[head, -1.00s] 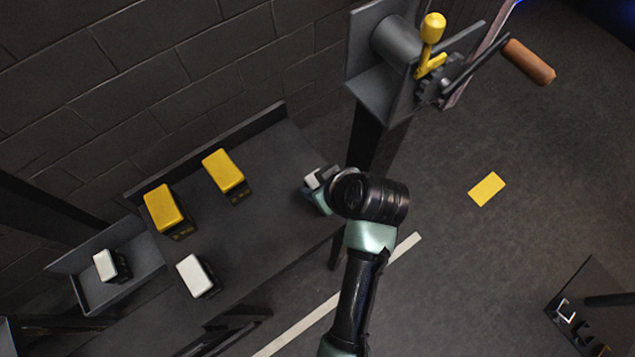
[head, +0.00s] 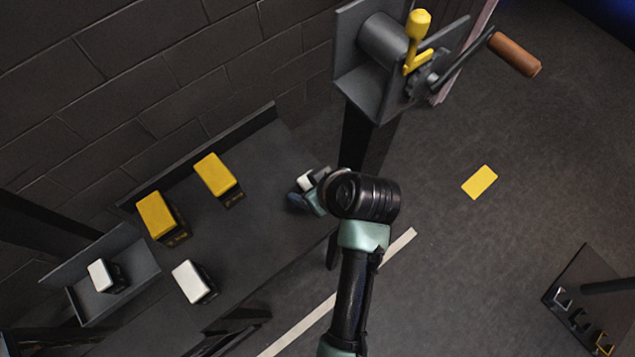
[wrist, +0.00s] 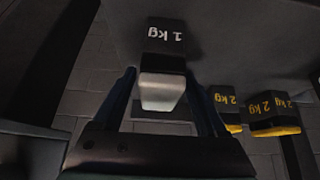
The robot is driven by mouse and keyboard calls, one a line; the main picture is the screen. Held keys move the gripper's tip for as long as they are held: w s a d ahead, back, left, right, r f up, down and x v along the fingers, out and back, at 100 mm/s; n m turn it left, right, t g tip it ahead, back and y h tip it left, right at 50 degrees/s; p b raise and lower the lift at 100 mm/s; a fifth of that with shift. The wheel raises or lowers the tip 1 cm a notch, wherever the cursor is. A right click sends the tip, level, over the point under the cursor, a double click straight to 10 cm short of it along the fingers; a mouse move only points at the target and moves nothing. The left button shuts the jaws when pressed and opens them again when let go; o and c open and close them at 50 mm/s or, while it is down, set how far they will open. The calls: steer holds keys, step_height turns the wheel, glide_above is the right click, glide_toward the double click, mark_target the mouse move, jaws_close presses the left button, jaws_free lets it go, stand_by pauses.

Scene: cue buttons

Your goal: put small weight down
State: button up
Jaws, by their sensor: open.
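A small black weight with a white top, marked 1 kg (wrist: 163,50), stands between the fingers of my gripper (wrist: 160,75) in the wrist view. The fingers are open, with gaps on both sides of it. In the head view my gripper (head: 307,192) is at the right end of the dark table (head: 262,225). Only the weight's white top (head: 305,181) shows there, and my wrist hides part of it. The weight appears to rest on the table, though its base is not clearly seen in the head view.
Two yellow-topped weights (head: 156,214) (head: 214,174), marked 2 kg in the wrist view (wrist: 270,115), stand along the table's back. Another white-topped weight (head: 189,281) stands near the front; one more (head: 101,275) is in the left tray (head: 146,262). A crank stand (head: 365,75) is close behind my gripper.

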steer(key=p+v, duration=0.1)
steer(key=v, duration=1.1)
steer(key=w+r+m+t+h, duration=0.15)
steer(key=w+r+t, duration=0.45)
steer(key=r, duration=0.6)
steer(key=w+r+m+t+h, duration=0.15)
steer(key=w+r+t, duration=0.25)
steer(key=w+r, duration=0.65)
steer(key=s+a+r+m+t, duration=0.1)
steer(key=s+r+t, duration=0.3)
steer(key=r, duration=0.6)
steer(key=s+a+r+m+t, duration=0.1)
steer(key=s+r+t, duration=0.3)
steer(key=r, duration=0.7)
steer(key=s+a+r+m+t, duration=0.1)
steer(key=s+r+t, duration=0.3)
steer(key=r, duration=0.7)
steer(key=shift+s+a+r+m+h, duration=0.2)
steer(key=shift+s+a+m+h, duration=0.2)
steer(key=shift+m, duration=0.2)
steer(key=shift+r, duration=0.1)
step_height(320, 180, up, 3)
steer(key=p, duration=0.3)
